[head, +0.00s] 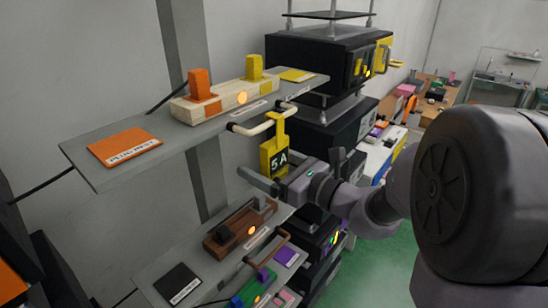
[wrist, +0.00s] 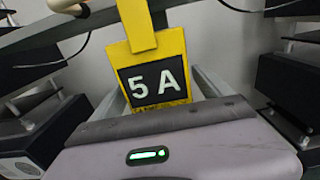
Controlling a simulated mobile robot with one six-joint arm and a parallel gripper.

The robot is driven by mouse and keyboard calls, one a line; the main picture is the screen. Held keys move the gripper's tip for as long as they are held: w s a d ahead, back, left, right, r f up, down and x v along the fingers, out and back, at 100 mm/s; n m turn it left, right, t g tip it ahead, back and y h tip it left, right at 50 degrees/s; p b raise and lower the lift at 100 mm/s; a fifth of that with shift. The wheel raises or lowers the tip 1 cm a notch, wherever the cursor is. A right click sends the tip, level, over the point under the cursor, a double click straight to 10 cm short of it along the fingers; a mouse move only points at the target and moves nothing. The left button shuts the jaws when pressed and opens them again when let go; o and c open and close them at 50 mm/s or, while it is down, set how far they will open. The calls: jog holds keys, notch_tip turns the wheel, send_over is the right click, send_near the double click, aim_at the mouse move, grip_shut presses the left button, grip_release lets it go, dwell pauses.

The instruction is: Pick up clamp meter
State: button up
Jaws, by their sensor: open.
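The clamp meter (head: 273,157) is a yellow body with a black panel reading "5A". It hangs upright beneath the upper shelf's front edge, by a cream bar handle (head: 262,127). In the wrist view the clamp meter (wrist: 154,80) is straight ahead, its top cut off by the frame. My gripper (head: 266,172) is open at the meter's lower end. In the wrist view its fingers (wrist: 160,92) show on the left and right of the meter, partly hidden behind it. I cannot tell whether either finger touches it.
The upper grey shelf (head: 110,170) holds an orange card (head: 124,146) and a wooden block with orange and yellow levers (head: 222,100). A lower shelf (head: 160,276) carries a brown lever block (head: 240,228) below my gripper. Black equipment boxes (head: 318,58) stand behind on the right.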

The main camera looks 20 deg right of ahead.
jog(key=c, duration=1.8)
